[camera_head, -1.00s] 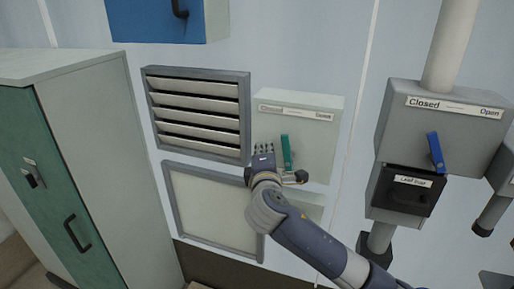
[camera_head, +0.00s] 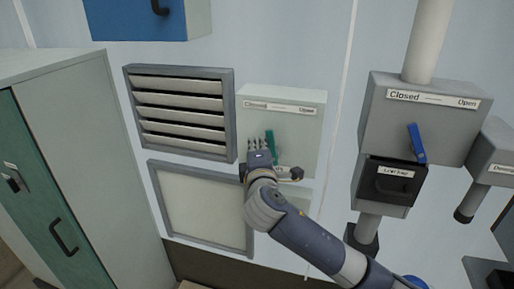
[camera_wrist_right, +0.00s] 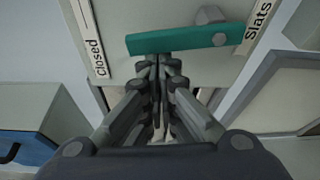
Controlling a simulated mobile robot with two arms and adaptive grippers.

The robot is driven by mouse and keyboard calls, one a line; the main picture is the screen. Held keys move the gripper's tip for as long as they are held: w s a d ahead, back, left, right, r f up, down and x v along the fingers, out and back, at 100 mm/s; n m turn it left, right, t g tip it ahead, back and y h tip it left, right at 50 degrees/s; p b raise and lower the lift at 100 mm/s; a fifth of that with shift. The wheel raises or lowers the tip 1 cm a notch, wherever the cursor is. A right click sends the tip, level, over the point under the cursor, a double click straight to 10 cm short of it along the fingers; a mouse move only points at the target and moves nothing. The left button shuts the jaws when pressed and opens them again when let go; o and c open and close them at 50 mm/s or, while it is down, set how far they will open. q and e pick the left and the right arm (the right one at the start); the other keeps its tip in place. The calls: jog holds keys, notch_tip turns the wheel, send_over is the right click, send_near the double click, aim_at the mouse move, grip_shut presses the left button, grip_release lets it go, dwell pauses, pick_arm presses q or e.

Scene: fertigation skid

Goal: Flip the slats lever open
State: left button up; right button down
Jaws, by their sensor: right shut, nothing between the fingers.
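The slats lever (camera_head: 271,147) is a teal bar on a pale grey box (camera_head: 296,124) with a label strip reading Closed at left and Open at right. My left gripper is not in view.
A louvred vent (camera_head: 182,112) is left of the box, with a framed panel (camera_head: 200,205) below. At right, a grey box (camera_head: 420,118) carries a blue lever (camera_head: 417,143). A cabinet (camera_head: 70,150) stands at far left, a blue box (camera_head: 140,20) above.

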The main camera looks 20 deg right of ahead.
aim_at(273, 137)
jog(key=shift+d, duration=0.1)
jog(key=d+m+b, duration=0.1)
jog(key=m+b, duration=0.1)
jog(key=s+m+t+b, duration=0.1)
jog(key=m+b, duration=0.1)
jog(key=b, duration=0.1)
jog(key=s+d+m+t+h+b, duration=0.1)
jog(key=m+b, duration=0.1)
jog(key=b, duration=0.1)
jog(key=shift+d+r+m, duration=0.35)
jog(key=shift+m, duration=0.05)
jog(key=shift+s+d+r+m+h+b, duration=0.2)
jog(key=shift+m+h+b, duration=0.1)
jog(key=shift+m+b, duration=0.2)
jog(key=shift+d, duration=0.1)
